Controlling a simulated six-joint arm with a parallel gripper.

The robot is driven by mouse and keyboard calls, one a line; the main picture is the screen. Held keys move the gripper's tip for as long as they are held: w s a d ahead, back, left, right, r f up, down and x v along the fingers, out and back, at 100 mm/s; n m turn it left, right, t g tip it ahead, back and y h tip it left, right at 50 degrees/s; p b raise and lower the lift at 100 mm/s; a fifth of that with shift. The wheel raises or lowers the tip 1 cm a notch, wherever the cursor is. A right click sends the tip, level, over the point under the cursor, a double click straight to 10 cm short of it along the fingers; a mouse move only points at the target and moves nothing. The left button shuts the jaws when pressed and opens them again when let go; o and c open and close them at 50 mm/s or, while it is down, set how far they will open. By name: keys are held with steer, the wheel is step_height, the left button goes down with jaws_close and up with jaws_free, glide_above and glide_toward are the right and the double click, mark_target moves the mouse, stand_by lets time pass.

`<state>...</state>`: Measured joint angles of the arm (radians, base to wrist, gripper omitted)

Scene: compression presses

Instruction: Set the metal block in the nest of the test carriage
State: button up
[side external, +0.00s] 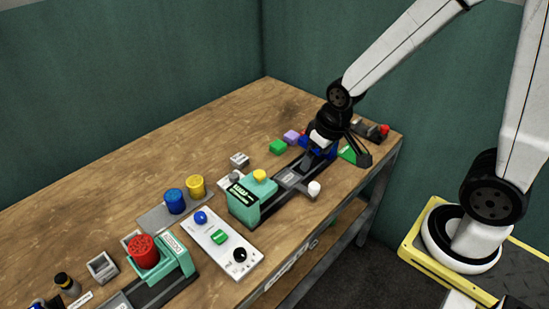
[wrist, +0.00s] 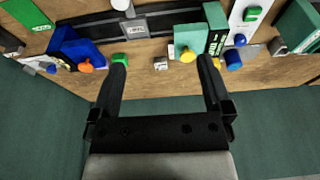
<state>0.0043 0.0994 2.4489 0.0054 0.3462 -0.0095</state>
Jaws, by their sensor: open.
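A small grey block (side external: 239,159), which looks like the metal block, stands on the table behind the teal press. It also shows in the wrist view (wrist: 160,63), between my fingers in the picture but beyond them. The test carriage (side external: 291,178) is a grey plate on the dark rail, beside the teal press, with a white knob at its near side. It shows at the top of the wrist view (wrist: 135,28), and no block is seen on it. My gripper (side external: 342,152) is open and empty, above the far right part of the bench; its spread fingers (wrist: 162,62) show in the wrist view.
The teal press (side external: 252,200) with a yellow knob stands at one rail end, a blue body (wrist: 75,46) at the other. A green block (side external: 278,147) and a purple block (side external: 291,137) lie behind the rail. A white button panel (side external: 222,238) is left of the press.

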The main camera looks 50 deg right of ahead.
steer(key=w+f, duration=0.4)
steer(key=w, duration=1.1)
steer(key=t, duration=0.2)
glide_toward(240, 158)
steer(key=x, duration=0.2)
steer(key=shift+w+a, duration=0.15)
steer(key=shift+a, duration=0.15)
steer(key=shift+x, duration=1.25)
steer(key=shift+f, duration=0.1)
steer(key=shift+d+x, duration=0.15)
steer(key=shift+x, duration=1.1)
steer(key=shift+d+x, duration=0.1)
steer(key=shift+x, duration=1.2)
jaws_close()
